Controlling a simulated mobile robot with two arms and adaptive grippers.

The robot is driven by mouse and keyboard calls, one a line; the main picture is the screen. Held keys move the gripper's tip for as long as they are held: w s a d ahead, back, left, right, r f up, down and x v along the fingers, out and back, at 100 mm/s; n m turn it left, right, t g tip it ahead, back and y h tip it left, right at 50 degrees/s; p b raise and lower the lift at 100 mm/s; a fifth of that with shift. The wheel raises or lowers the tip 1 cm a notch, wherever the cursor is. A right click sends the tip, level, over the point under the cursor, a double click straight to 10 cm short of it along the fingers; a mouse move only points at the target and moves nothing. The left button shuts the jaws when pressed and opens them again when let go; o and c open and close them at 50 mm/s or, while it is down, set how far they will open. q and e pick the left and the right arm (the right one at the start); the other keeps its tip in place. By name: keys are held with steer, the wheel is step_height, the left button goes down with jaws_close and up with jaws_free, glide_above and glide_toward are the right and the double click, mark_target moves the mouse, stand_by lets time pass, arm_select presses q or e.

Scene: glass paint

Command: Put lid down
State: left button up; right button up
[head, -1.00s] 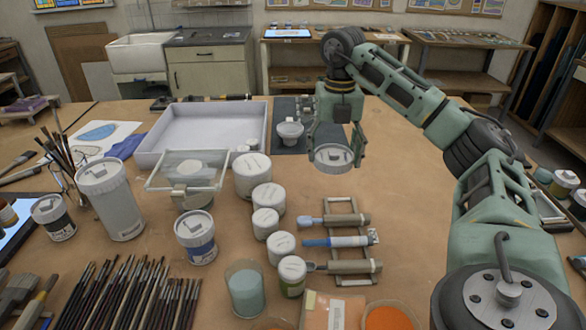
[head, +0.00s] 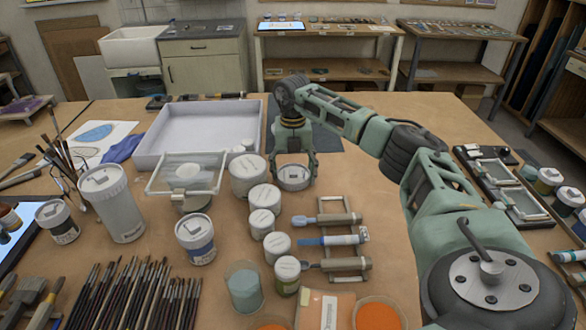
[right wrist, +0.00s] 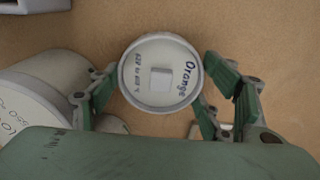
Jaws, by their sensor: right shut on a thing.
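The lid (head: 293,177) is round and whitish with a small square knob. In the right wrist view the lid (right wrist: 160,75) shows the word "Orange" on its top. My right gripper (head: 295,172) is shut on the lid, with fingers on either side of its rim. It is low over the brown table, just right of the largest white jar in the row. I cannot tell whether the lid touches the table. In the right wrist view the gripper's (right wrist: 160,90) green fingers flank the lid. My left gripper is not in view.
A row of white-lidded jars (head: 249,176) stands close to the left of the lid. A rack of tools (head: 333,240) lies in front. A white tray (head: 150,150) and a dark mat (head: 325,139) are behind. Bare table (head: 390,215) lies to the right.

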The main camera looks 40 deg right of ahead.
mark_target(293, 172)
steer(key=shift+a, duration=0.1)
steer(key=o, duration=0.6)
steer(key=shift+f, duration=0.1)
steer(key=o, duration=0.4)
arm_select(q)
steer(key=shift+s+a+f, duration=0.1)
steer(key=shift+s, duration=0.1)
arm_select(e)
steer(key=shift+r, duration=0.5)
arm_select(q)
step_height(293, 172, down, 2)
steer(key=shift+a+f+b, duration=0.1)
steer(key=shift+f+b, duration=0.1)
steer(key=shift+b, duration=1.05)
arm_select(e)
step_height(293, 172, up, 11)
steer(key=shift+r, duration=0.2)
